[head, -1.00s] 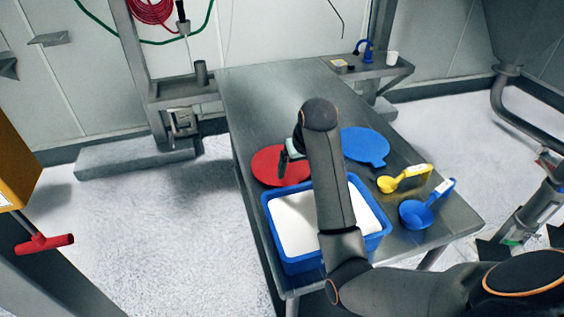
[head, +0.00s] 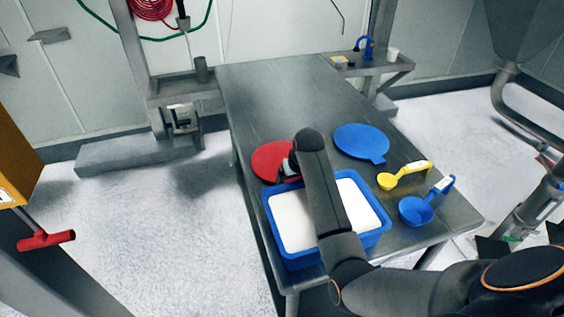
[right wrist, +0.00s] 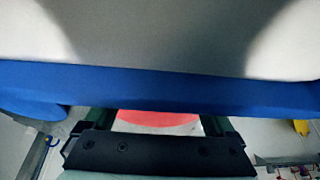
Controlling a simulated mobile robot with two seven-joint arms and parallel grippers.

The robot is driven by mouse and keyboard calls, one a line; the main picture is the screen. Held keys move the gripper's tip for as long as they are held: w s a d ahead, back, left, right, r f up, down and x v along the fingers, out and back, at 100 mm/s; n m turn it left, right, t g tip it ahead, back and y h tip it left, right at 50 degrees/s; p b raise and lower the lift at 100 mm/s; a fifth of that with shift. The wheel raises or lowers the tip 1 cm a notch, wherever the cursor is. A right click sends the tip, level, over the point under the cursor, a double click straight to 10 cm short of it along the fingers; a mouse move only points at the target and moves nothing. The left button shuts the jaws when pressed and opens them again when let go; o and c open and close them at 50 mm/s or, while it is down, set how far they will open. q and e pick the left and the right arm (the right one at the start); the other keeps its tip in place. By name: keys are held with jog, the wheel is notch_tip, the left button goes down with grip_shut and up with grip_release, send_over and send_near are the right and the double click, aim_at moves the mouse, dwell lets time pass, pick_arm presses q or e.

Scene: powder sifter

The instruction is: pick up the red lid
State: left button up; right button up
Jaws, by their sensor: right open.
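The red lid (head: 266,158) lies flat on the metal table, just behind the blue bin, with its right part hidden by my right arm. My right gripper (head: 287,170) is at the lid's near right side, close to the bin's back rim, and mostly hidden behind my forearm. In the right wrist view the open right gripper (right wrist: 158,127) has its two fingers apart, with the red lid (right wrist: 158,118) showing between them beyond the bin's rim. Whether the fingers touch the lid cannot be told. My left gripper is not in view.
The blue bin (head: 283,263) of white powder stands at the table's near end, under my forearm; its wall (right wrist: 160,88) crosses the right wrist view. A blue lid (head: 360,141), a yellow scoop (head: 390,182) and a blue scoop (head: 416,210) lie to the right. The table's far part is clear.

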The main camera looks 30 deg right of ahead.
grip_shut()
dwell(0.7)
